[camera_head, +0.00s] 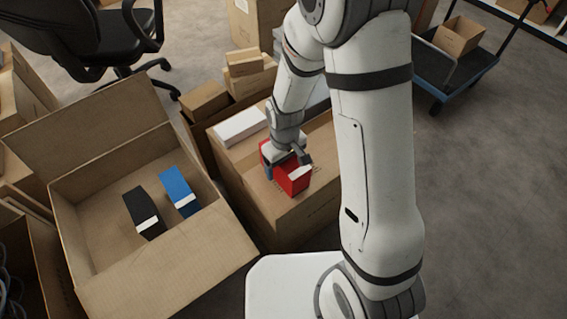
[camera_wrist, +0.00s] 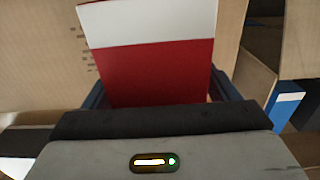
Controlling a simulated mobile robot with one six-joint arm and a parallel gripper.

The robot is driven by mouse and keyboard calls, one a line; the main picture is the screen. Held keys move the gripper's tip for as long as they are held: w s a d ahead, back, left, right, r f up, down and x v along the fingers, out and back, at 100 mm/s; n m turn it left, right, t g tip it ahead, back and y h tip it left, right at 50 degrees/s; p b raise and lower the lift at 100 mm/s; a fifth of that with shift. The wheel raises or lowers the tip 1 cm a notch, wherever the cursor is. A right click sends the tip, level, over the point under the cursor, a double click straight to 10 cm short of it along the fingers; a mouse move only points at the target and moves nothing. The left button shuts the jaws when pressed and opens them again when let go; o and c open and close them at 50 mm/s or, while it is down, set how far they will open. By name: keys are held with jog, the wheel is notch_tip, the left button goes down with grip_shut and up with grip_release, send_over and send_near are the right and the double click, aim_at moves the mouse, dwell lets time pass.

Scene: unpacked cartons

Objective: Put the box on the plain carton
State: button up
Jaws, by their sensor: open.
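A red box (camera_head: 292,179) with a white band stands on the top of the closed brown carton (camera_head: 243,170) in the middle of the head view. My gripper (camera_head: 286,160) is over the red box, with its fingers open on either side of it. In the wrist view the red box (camera_wrist: 158,70) shows between the two dark fingers, its white band toward the top. The fingers hide parts of its sides, and I cannot tell whether they touch it. The carton top (camera_wrist: 35,60) lies at left in the wrist view, with small dark print.
A white box (camera_head: 240,125) lies on the same carton, behind and left. An open carton (camera_head: 85,185) at left holds a black box (camera_head: 142,212) and a blue box (camera_head: 179,190). Smaller cartons (camera_head: 205,101) stand behind. A blue cart (camera_head: 455,75) is at upper right; floor at right is clear.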

jog(key=shift+r, duration=0.1)
notch_tip(320, 180, up, 12)
jog(key=p, duration=0.4)
jog(key=shift+r, duration=0.2)
jog(key=s+d+r+m+t, duration=0.1)
jog(key=s+d+r+m, duration=0.5)
jog(key=s+d+r, duration=0.5)
jog(key=shift+s+d+r+m, duration=0.4)
jog(key=shift+d+r, duration=0.15)
jog(key=shift+r, duration=0.3)
